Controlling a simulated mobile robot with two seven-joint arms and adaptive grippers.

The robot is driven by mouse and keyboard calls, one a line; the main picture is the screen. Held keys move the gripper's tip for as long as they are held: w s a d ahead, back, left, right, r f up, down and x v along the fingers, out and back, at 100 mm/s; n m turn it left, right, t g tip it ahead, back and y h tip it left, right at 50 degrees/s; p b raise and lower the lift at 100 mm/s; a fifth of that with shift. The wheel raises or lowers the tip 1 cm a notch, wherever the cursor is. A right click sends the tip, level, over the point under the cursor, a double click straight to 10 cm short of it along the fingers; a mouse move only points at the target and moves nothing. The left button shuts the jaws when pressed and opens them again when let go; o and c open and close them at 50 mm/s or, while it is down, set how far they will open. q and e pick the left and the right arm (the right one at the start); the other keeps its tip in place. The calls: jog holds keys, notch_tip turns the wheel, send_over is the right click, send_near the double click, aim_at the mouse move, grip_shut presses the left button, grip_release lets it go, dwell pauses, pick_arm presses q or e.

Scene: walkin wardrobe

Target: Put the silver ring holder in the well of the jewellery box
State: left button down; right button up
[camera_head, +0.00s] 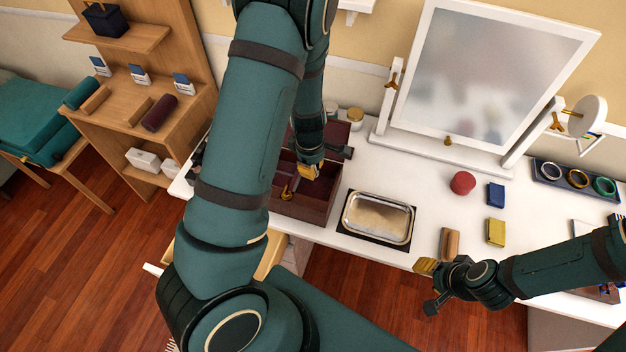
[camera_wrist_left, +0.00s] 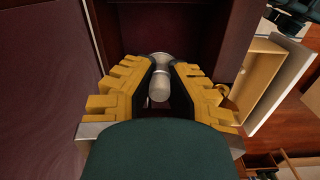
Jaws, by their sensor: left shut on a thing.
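The jewellery box (camera_head: 318,210) is dark red and stands open on the white table, left of a metal tray. My left gripper (camera_head: 308,172) points down into it. In the left wrist view the left gripper (camera_wrist_left: 161,88) is shut on the silver ring holder (camera_wrist_left: 159,87), a pale rounded post with a round silver base. Dark red box walls (camera_wrist_left: 205,30) surround it. I cannot tell whether the base touches the box floor. The ring holder is hidden by the gripper in the head view. My right gripper (camera_head: 429,287) is open and empty by the table's front edge.
A gold piece (camera_head: 287,192) shows at the box's left part. The metal tray (camera_head: 378,218) lies right of the box. A mirror (camera_head: 490,75) stands behind. A red round item (camera_head: 462,183), blue block (camera_head: 495,194), yellow block (camera_head: 495,232) and tan block (camera_head: 449,242) lie right.

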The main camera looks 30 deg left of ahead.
pick_arm(q)
jog(key=shift+w+a+f, duration=0.1)
jog(key=shift+w+f, duration=0.05)
jog(key=shift+f, duration=0.15)
jog(key=b, duration=0.2)
send_over(313, 192)
notch_tip(313, 192, down, 5)
jog(key=shift+f, duration=2.25)
jog(key=shift+b, duration=0.35)
jog(key=shift+f, duration=0.2)
jog(key=c, duration=1.1)
grip_release()
jog(key=shift+r, duration=0.1)
